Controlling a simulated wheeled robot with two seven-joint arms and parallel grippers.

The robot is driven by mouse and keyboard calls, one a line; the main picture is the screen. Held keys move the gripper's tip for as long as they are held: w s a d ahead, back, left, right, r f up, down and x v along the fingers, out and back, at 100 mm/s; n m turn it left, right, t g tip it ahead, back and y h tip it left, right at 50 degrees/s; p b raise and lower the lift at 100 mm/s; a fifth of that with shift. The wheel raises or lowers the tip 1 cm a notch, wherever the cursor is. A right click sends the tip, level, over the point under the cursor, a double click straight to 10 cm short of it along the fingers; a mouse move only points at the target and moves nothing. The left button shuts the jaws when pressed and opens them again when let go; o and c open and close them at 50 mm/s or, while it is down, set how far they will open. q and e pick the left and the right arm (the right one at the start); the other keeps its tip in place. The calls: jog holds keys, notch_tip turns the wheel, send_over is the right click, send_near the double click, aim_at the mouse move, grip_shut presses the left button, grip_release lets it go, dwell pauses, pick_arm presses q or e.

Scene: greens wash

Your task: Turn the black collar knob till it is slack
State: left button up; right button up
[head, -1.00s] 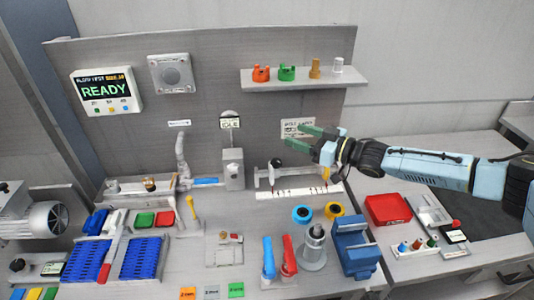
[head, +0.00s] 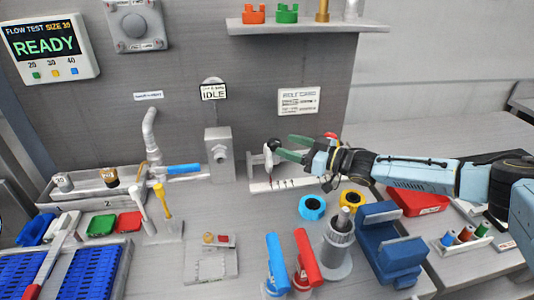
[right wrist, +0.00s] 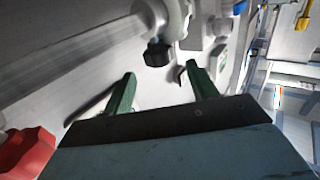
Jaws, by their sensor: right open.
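The black collar knob (head: 273,145) sits on a pale fitting above the white marked rail (head: 262,185), right of the grey post block. In the right wrist view the black knob (right wrist: 157,53) shows beyond and roughly between the two fingertips, under a light grey part. My right gripper (head: 282,147) is open, its green fingers close to the knob in the head view. The right wrist view also shows the gripper (right wrist: 160,76) with nothing between its fingers; it appears apart from the knob. My left gripper is not in view.
A red knob (head: 331,135) shows just behind my right gripper. The grey post block (head: 220,155) and a blue-handled pipe (head: 183,169) stand left. Blue and red levers (head: 306,257), a grey cylinder (head: 338,250) and a blue holder (head: 392,245) stand in front.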

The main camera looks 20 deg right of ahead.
aim_at(267, 145)
jog(key=x, duration=0.7)
jog(key=shift+w+a+f, duration=0.1)
jog(key=shift+w+a, duration=0.1)
jog(key=c, duration=1)
